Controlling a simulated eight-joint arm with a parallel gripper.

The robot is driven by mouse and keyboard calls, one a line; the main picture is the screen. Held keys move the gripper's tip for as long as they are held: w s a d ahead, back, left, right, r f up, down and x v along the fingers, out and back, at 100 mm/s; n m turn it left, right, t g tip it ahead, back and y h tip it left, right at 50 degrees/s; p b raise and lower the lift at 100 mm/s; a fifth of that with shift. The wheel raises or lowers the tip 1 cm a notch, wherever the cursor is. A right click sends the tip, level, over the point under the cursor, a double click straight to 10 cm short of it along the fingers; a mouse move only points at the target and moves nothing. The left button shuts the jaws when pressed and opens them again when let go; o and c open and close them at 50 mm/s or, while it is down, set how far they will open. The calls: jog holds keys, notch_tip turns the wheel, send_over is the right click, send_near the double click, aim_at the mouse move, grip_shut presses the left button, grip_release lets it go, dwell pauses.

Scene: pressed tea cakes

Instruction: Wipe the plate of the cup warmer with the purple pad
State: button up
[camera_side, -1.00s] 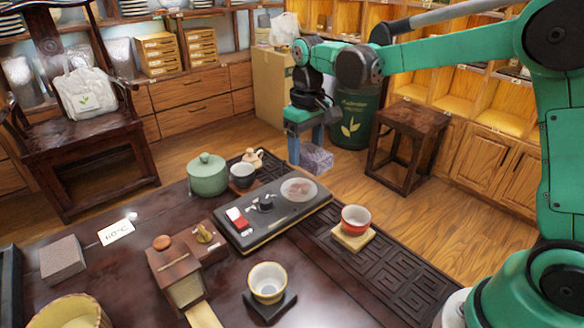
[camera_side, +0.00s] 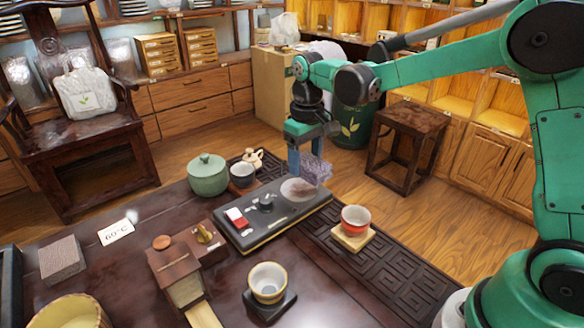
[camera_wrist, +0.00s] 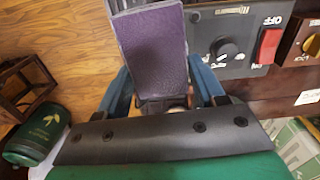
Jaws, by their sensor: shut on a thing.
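The cup warmer (camera_side: 262,232) is a dark flat unit on the table, with a round pale plate (camera_side: 293,191) at its right end, a dark knob and a red-and-white switch. My gripper (camera_side: 306,164) is shut on the purple pad (camera_side: 316,170), close by the plate's far right side. I cannot tell whether the pad touches the plate. In the wrist view the pad (camera_wrist: 154,48) sits between my blue fingers (camera_wrist: 165,98), and the knob (camera_wrist: 228,50) and red switch (camera_wrist: 268,45) lie to its right. The plate is not visible there.
A red cup (camera_side: 355,219) on a wooden coaster stands right of the warmer. A green lidded jar (camera_side: 207,174) and a small cup (camera_side: 242,174) stand behind it. A yellow-rimmed cup (camera_side: 267,283) and a wooden box (camera_side: 177,272) are in front.

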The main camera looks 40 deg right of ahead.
aim_at(302, 192)
jog(key=shift+f, duration=1.95)
jog(key=shift+w+f, duration=0.2)
jog(key=shift+f, duration=0.85)
jog(key=shift+w+r, duration=0.1)
jog(key=shift+w, duration=0.7)
jog(key=shift+c, duration=0.5)
jog(key=shift+w, duration=2.25)
jog(key=shift+s, duration=2.95)
jog(key=shift+s+r, duration=0.2)
jog(key=shift+r, duration=0.45)
jog(key=shift+s+r, duration=0.15)
jog(key=shift+r, duration=3.3)
